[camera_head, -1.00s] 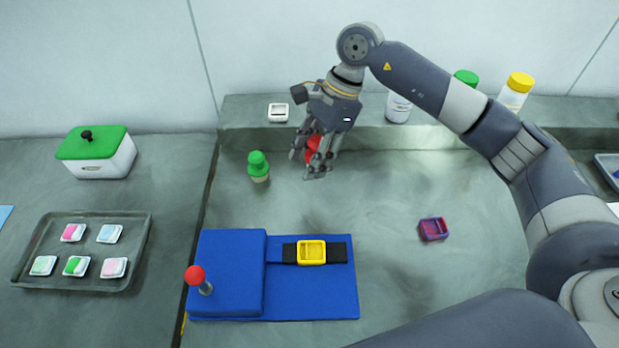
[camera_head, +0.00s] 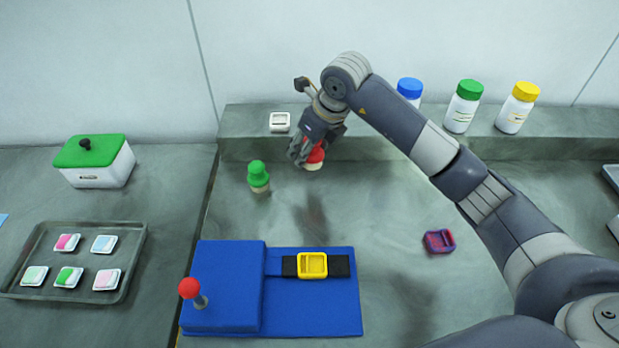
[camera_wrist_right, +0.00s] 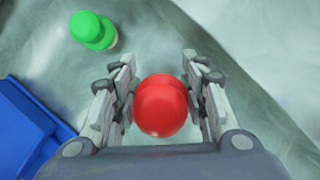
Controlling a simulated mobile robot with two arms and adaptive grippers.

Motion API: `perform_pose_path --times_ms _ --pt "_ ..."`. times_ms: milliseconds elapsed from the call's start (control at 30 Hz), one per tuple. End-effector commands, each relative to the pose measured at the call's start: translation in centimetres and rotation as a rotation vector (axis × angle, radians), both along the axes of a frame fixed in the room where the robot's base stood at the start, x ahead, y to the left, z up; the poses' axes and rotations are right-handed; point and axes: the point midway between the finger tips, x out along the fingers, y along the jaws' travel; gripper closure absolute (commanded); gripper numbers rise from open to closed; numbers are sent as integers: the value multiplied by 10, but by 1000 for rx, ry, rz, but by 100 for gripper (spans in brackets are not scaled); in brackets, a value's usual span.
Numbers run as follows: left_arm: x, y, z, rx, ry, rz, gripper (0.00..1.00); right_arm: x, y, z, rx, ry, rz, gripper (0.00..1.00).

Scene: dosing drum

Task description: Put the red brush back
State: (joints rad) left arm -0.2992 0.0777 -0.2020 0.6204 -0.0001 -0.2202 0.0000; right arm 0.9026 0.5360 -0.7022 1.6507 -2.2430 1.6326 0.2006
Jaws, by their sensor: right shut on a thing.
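The red brush (camera_head: 315,156) has a red rounded top and a pale lower part. My right gripper (camera_head: 306,158) is shut on it, and its shadow falls on the counter apart from it, so it appears held above the surface. In the right wrist view the red top (camera_wrist_right: 161,105) sits between the two fingers of the right gripper (camera_wrist_right: 160,98). A green brush (camera_head: 258,175) stands upright on the counter to the left of the red one; it also shows in the right wrist view (camera_wrist_right: 93,31). My left gripper is not in view.
A blue fixture (camera_head: 310,318) with a yellow frame (camera_head: 312,265) and a red-knobbed lever (camera_head: 190,289) lies in front. A purple-red frame (camera_head: 438,241) is at right. Behind is a ledge (camera_head: 245,117) with a white frame (camera_head: 279,122) and bottles (camera_head: 463,107). A tray (camera_head: 128,275) is left.

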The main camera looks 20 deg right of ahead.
Motion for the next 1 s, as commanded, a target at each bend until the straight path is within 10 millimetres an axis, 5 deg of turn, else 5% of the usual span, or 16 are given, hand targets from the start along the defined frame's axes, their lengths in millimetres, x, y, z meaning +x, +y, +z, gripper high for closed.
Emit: perform_pose_path --times_ms 567,933,967,1000 --pt "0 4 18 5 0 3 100 -1 0 -73 0 4 3 82" --pt "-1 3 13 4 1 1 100 0 0 -81 -1 0 5 82" --pt "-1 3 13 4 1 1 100 0 0 -81 -1 0 4 57" --pt "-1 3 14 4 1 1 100 0 0 -80 0 0 4 48"
